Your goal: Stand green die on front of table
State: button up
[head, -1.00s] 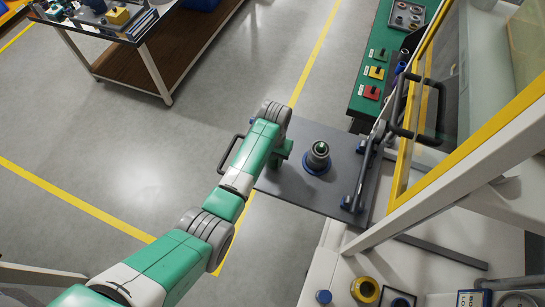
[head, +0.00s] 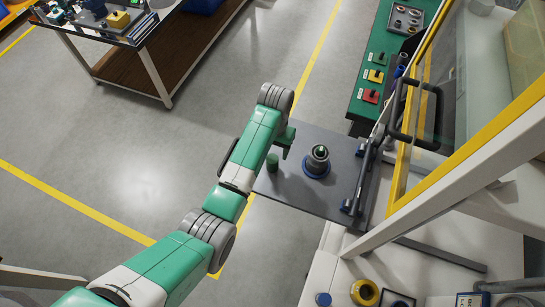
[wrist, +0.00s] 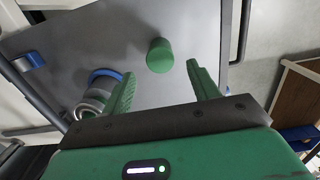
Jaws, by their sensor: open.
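The green die (head: 272,162) is a small plain cylinder standing upright on the dark grey table plate (head: 268,186), at its left part beside my arm. It also shows in the wrist view (wrist: 159,56), in the gap ahead of my fingers. My gripper (wrist: 160,78) is open and empty, with one green finger on each side of the die's line and the die apart from both. In the head view my gripper (head: 285,141) is just above and right of the die, partly hidden by my wrist.
A grey fixture with a blue base ring (head: 317,163) stands on the plate to the right of the die. A black handle (head: 228,157) runs along the plate's left edge. A yellow-framed guard with a black handle (head: 412,115) is at right. Plate around the die is clear.

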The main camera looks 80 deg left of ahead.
aim_at(273, 156)
notch_tip(273, 156, up, 5)
jog(key=shift+a+f, duration=0.15)
jog(key=shift+f, duration=0.05)
dwell(0.6)
